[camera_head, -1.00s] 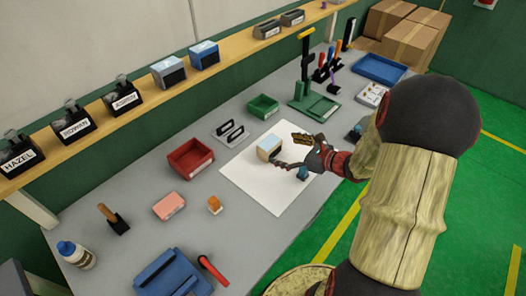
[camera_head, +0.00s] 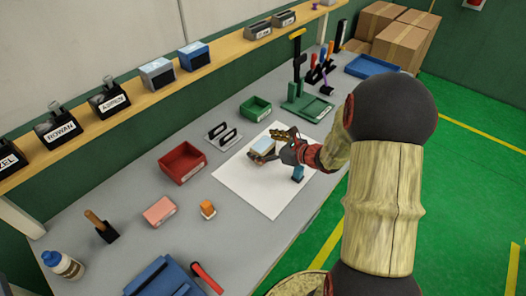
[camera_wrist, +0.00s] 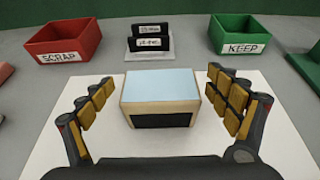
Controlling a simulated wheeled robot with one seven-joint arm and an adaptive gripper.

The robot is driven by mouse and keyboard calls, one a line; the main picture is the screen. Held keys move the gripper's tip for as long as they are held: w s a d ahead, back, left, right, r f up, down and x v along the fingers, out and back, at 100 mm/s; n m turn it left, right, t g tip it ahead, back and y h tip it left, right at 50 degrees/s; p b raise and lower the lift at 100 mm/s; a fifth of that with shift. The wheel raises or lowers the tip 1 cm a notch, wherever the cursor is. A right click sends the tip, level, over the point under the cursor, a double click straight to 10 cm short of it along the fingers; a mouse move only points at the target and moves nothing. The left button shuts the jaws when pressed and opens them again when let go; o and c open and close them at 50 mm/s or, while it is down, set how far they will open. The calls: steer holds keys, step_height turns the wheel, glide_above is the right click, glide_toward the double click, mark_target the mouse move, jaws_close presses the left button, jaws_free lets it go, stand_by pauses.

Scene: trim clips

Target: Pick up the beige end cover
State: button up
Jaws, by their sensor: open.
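The beige end cover (camera_wrist: 160,93) is a small box with beige edges, a pale blue top and a dark front. It sits on a white sheet (camera_wrist: 55,145), centred ahead of my gripper in the wrist view. My gripper (camera_wrist: 161,88) is open, with one padded finger to the left and one to the right of the cover, and visible gaps on both sides. In the head view the cover (camera_head: 263,146) is partly hidden by my gripper (camera_head: 272,147), which is low over the sheet.
A red SCRAP bin (camera_wrist: 65,42) and a green KEEP bin (camera_wrist: 240,35) stand behind the sheet, with a rack of dark clips (camera_wrist: 149,45) between them.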

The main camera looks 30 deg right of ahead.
steer(key=shift+c, duration=0.9)
steer(key=c, duration=1.1)
steer(key=shift+c, duration=0.2)
